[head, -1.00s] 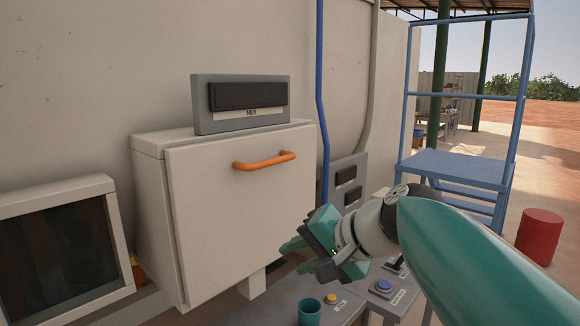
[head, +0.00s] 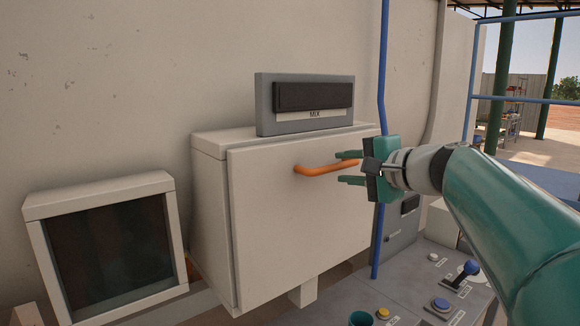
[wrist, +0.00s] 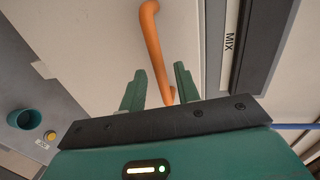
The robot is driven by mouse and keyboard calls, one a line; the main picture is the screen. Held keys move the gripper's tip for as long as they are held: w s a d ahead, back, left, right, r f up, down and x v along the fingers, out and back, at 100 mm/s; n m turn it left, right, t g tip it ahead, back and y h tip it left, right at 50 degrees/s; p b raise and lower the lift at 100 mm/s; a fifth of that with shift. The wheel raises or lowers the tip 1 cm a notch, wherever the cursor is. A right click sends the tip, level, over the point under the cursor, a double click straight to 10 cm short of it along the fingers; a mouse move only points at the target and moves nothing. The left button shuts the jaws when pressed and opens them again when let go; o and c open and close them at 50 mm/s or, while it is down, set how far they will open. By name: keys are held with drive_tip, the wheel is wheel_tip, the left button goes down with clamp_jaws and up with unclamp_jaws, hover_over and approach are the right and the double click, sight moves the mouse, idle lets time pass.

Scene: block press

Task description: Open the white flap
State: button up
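The white flap (head: 300,215) is the front of a white box on the wall and looks shut. An orange bar handle (head: 318,170) runs across its upper part. My gripper (head: 347,168) is open at the right end of the handle, with one green finger above the bar and one below. In the wrist view, the orange handle (wrist: 155,50) runs down between the two open fingers (wrist: 158,85). I cannot tell whether either finger touches it.
A grey MIX panel (head: 310,103) stands on top of the box. A dark-windowed white frame (head: 105,250) is at left. A teal cup (head: 361,318) and a console with buttons and a blue lever (head: 465,270) are below right. A blue pipe (head: 381,60) runs down the wall.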

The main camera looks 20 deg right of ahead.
sight(338, 168)
drive_tip(key=shift+x, duration=2)
drive_tip(key=shift+s, duration=0.1)
drive_tip(key=shift+c, duration=0.4)
clamp_jaws()
drive_tip(key=shift+d, duration=0.15)
